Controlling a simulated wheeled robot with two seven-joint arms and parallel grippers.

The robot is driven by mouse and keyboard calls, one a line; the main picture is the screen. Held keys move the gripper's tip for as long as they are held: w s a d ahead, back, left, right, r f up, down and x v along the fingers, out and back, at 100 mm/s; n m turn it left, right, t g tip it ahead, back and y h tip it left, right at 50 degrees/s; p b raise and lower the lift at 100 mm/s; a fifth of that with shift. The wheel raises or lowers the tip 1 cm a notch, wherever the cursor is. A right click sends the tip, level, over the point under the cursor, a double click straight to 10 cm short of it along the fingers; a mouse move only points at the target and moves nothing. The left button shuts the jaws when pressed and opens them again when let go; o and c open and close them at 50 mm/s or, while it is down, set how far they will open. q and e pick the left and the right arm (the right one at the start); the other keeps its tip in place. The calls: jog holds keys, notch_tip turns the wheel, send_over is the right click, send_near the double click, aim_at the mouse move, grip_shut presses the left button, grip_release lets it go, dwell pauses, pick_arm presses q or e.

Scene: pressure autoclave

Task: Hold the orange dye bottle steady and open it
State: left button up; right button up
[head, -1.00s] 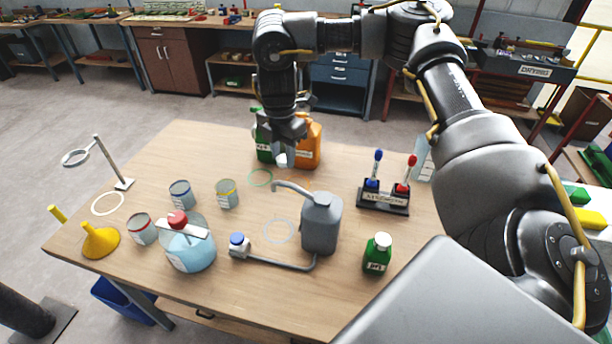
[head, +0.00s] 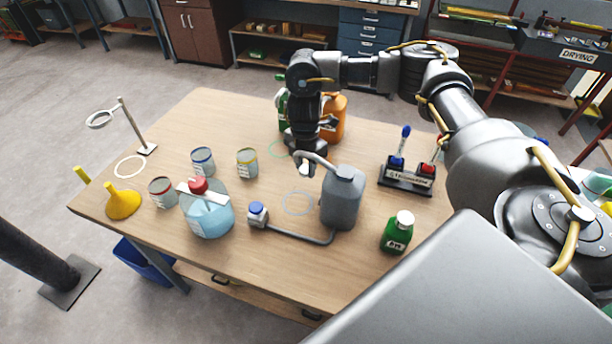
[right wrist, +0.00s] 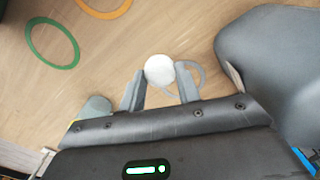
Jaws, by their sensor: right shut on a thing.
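The orange dye bottle (head: 335,118) stands upright at the back of the table, partly hidden behind my right arm; I cannot make out its mouth. My right gripper (head: 305,166) points down in front of it, apart from it and close to the grey can's spout. In the right wrist view, the gripper (right wrist: 160,94) is shut on a round white cap (right wrist: 158,69), held above the table. My left gripper is not in view.
A grey can (head: 342,198) with a curved spout stands close on the right. A green bottle (head: 284,108) is beside the orange one. A blue-liquid flask (head: 208,216), several tins, a marker stand (head: 406,178) and a small green bottle (head: 397,234) surround it. Rings mark the tabletop.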

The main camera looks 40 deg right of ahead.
aim_at(306, 185)
jog(key=shift+f, duration=2.45)
jog(key=shift+b, duration=0.3)
jog(key=o, duration=1.1)
jog(key=shift+f, duration=0.15)
notch_tip(306, 185, up, 12)
jog(key=shift+r+p, duration=0.2)
jog(key=shift+p, duration=0.1)
